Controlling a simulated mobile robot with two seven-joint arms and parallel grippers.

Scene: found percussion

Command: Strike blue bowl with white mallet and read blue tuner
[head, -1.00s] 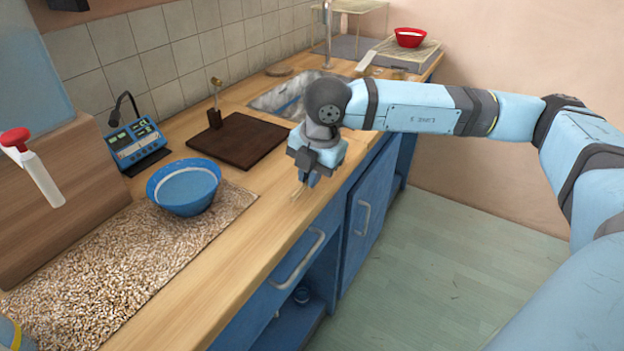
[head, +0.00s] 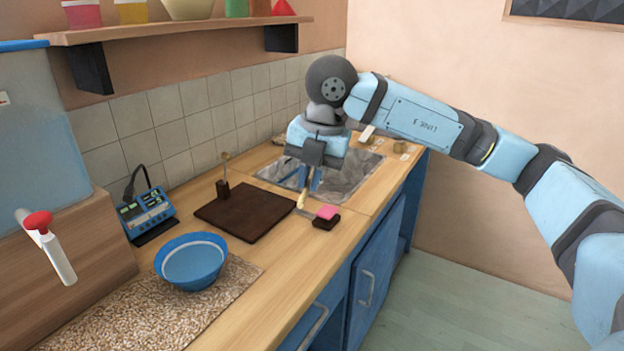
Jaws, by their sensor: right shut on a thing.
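The blue bowl (head: 191,262) stands upright at the end of a speckled mat on the counter. The blue tuner (head: 147,213) stands behind it; its small display is too small to read. My left gripper is not in view.
A dark board (head: 246,210) lies beside the tuner, with a small stand (head: 223,188) holding an upright stick behind it. A pink-topped dark block (head: 327,216) sits close to my gripper. The sink (head: 340,172) lies behind. A white tap with red handle (head: 48,245) juts out at left.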

